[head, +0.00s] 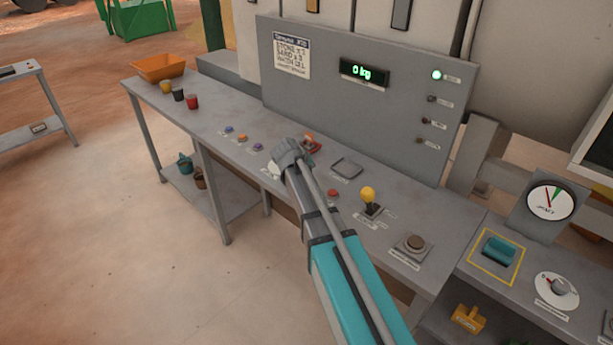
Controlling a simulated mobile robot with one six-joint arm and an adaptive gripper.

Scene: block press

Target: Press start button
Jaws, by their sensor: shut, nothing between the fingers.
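My gripper (287,155) is seen from behind, over the middle of the long grey console table (228,128). It is shut and empty; its fingertips are largely hidden by my wrist. Several controls could be the start button, but their labels are too small to read. A red button (333,194) lies right of my arm. A brown round button (415,242) on a grey base is farther right. A red-orange control (312,143) sits just beyond my gripper. Small blue, orange and purple buttons are left of it. I cannot tell whether my gripper touches anything.
A yellow-knobbed lever (369,196) stands right of my arm. A grey panel (385,115) with a green "0 kg" display (364,72) rises behind. An orange tray (159,67) and several cups are at the left end. A teal switch (499,248) and a gauge (550,201) are right.

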